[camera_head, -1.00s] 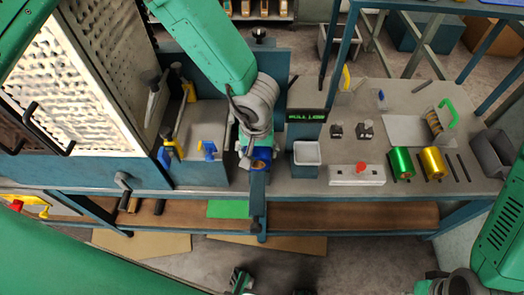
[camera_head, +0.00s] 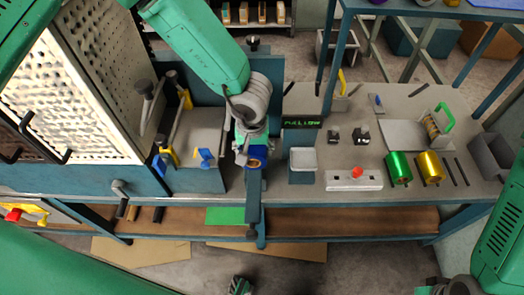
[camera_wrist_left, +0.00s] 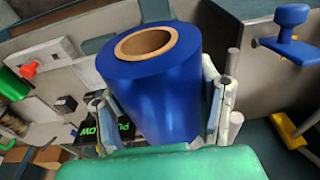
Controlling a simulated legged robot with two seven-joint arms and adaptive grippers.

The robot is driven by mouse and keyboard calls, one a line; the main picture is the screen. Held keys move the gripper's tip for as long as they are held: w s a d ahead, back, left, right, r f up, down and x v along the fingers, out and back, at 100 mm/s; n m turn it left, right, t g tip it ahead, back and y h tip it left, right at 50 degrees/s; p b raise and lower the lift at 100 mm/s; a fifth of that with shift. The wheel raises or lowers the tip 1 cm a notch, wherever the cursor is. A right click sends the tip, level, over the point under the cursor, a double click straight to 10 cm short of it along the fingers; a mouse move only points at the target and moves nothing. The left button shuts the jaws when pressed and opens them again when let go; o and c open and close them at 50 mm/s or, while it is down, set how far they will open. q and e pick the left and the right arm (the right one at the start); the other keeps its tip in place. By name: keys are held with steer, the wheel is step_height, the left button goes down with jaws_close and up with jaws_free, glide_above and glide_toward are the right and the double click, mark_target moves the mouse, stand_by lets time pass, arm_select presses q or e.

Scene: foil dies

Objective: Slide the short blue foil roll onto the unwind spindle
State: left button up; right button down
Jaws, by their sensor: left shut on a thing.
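The short blue foil roll is a shiny blue cylinder with a tan, open cardboard core; it fills the middle of the left wrist view (camera_wrist_left: 155,95) and shows small in the head view (camera_head: 256,165). My left gripper (camera_head: 250,150) is shut on it, with one finger on each side of the roll in the left wrist view (camera_wrist_left: 165,120). The roll is near the bench's front edge, above a blue-grey bar (camera_head: 253,205). I cannot make out the unwind spindle or whether the roll touches it. My right gripper is not clearly visible.
A white-topped box (camera_head: 303,160) and a display post (camera_head: 302,122) stand just right of my left gripper. Further right are a red-button panel (camera_head: 353,181), a green roll (camera_head: 398,168) and a gold roll (camera_head: 430,167). Blue and yellow clamps (camera_head: 205,157) stand to the left.

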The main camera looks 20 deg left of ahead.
arm_select(q)
steer(key=shift+w+d, duration=0.1)
steer(key=shift+w, duration=0.2)
steer(key=o, duration=1.3)
steer(key=shift+o, duration=1)
steer(key=r, duration=0.2)
steer(key=d+r, duration=0.1)
steer(key=r, duration=0.1)
steer(key=d+r, duration=0.1)
steer(key=r, duration=0.2)
steer(key=shift+s+d+r, duration=0.15)
steer(key=shift+r, duration=0.35)
steer(key=shift+s+r, duration=0.1)
steer(key=shift+s, duration=0.1)
